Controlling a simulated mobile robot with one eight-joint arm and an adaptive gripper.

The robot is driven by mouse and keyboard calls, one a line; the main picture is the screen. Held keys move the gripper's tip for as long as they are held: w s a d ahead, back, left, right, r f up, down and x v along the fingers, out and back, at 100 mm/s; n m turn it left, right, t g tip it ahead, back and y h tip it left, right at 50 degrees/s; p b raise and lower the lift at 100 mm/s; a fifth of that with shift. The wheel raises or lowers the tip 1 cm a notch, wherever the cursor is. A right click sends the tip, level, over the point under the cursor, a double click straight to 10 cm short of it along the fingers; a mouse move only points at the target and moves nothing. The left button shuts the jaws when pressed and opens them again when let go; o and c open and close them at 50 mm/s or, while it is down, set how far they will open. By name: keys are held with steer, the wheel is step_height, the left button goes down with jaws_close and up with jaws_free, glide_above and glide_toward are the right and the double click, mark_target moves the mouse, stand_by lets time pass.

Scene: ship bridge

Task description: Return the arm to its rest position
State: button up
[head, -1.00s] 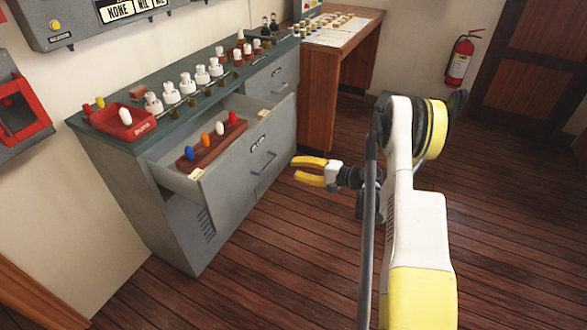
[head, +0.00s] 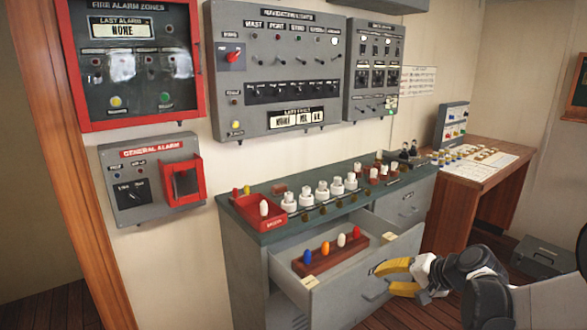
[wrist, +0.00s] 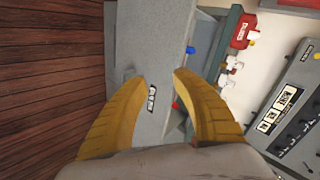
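My gripper (head: 392,276) is at the lower right in the head view, its yellow fingers in front of the open drawer's right end.
The drawer (head: 350,292) stands open below the green-topped counter, holding a wooden rack (head: 322,258) of coloured pegs. A red tray (head: 258,212) and several white pieces are on the counter. A wooden desk (head: 482,178) stands behind right. Alarm panels (head: 138,60) hang on the wall.

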steer(key=s+a+r+n+g+h, duration=0.1)
steer(key=s+a+r+n, duration=0.15)
steer(key=s, duration=0.45)
steer(key=s+a+r+n+h, duration=0.1)
steer(key=s+a+r+h, duration=0.15)
steer(key=s, duration=0.35)
steer(key=s+n+h, duration=0.2)
steer(key=s+n, duration=0.1)
steer(key=s, duration=1)
steer(key=shift+s+a+r, duration=0.15)
steer(key=shift+a+r, duration=0.15)
steer(key=shift+r, duration=0.1)
